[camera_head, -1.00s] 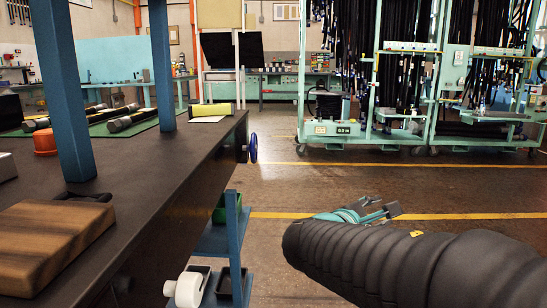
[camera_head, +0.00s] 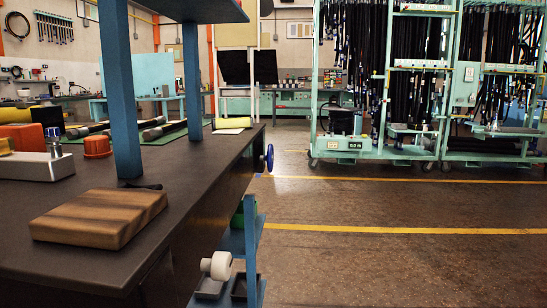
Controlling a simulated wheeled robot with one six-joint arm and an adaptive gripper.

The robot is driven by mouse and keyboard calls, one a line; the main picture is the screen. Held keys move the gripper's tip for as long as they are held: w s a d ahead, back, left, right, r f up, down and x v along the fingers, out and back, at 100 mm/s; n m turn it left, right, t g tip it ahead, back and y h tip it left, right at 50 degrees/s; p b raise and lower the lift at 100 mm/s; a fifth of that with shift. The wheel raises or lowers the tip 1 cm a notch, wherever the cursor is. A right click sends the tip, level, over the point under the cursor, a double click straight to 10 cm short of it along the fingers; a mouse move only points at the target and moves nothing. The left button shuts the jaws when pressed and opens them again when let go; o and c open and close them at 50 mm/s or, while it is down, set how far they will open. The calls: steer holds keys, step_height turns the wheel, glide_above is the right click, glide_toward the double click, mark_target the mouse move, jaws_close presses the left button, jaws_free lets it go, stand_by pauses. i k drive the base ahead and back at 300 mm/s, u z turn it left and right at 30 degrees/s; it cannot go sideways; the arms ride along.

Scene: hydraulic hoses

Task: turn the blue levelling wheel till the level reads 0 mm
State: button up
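The blue levelling wheel (camera_head: 269,157) is a small handwheel at the far right end of the dark workbench (camera_head: 190,175). It is seen nearly edge-on, so its turn angle cannot be read. My gripper and arm are out of view. A small display box (camera_head: 345,145) sits low on the green hose rack, but its digits are too small to read surely. I cannot make out a level on the bench.
A wooden block (camera_head: 100,218), an orange cap (camera_head: 97,147) and a silver block (camera_head: 38,166) sit on the bench. A blue under-shelf stand (camera_head: 250,245) with a white roll (camera_head: 216,265) juts out at the bench's side. The floor (camera_head: 400,255) to the right is clear.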

mark_target(269, 157)
steer(key=u, duration=0.65)
steer(key=k, duration=0.15)
steer(key=z, duration=1.45)
steer(key=i, duration=1.2)
steer(key=u, duration=0.9)
